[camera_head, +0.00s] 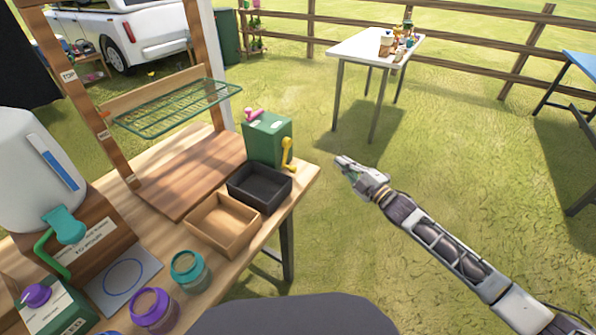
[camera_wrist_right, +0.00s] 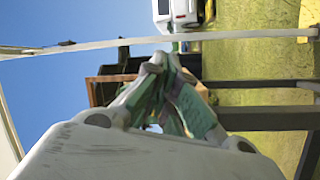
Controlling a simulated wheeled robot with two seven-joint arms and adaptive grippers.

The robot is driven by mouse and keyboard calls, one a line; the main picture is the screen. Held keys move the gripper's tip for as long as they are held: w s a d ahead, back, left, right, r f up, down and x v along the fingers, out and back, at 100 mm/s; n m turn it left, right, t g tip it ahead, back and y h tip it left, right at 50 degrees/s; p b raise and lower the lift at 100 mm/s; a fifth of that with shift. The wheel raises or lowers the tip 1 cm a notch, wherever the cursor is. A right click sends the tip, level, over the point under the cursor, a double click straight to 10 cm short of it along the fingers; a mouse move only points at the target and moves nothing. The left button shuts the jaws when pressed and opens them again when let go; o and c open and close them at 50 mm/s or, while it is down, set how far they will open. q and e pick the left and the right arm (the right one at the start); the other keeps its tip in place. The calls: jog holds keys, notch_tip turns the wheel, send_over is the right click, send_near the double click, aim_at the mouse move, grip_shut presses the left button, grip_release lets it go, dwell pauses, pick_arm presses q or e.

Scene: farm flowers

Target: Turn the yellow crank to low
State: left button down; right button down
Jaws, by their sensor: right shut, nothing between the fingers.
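The yellow crank (camera_head: 287,153) is on the right side of a green box (camera_head: 262,140) at the far right corner of the wooden workbench. Its handle appears to hang roughly downward, with a round knob at the upper end. My right gripper (camera_head: 342,163) is over the grass, to the right of the crank and apart from it. It is shut and empty. Its fingers fill the middle of the right wrist view (camera_wrist_right: 165,70), where I cannot make out the crank. My left gripper does not show.
A black tray (camera_head: 259,193) and a wooden tray (camera_head: 218,237) stand in front of the green box. A green wire rack (camera_head: 170,106) is behind left. A white table (camera_head: 352,47) stands farther back. Grass between is clear.

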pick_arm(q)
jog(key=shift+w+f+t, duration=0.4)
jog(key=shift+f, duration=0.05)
pick_arm(e)
jog(key=s+a+r+n+g+y, duration=0.2)
jog(key=s+a+r+g+y, duration=0.1)
jog(key=s+a+g+y, duration=0.4)
jog(key=s+g+y, duration=0.2)
jog(key=s, duration=0.2)
jog(key=shift+a+n+y, duration=0.3)
jog(key=shift+n, duration=0.1)
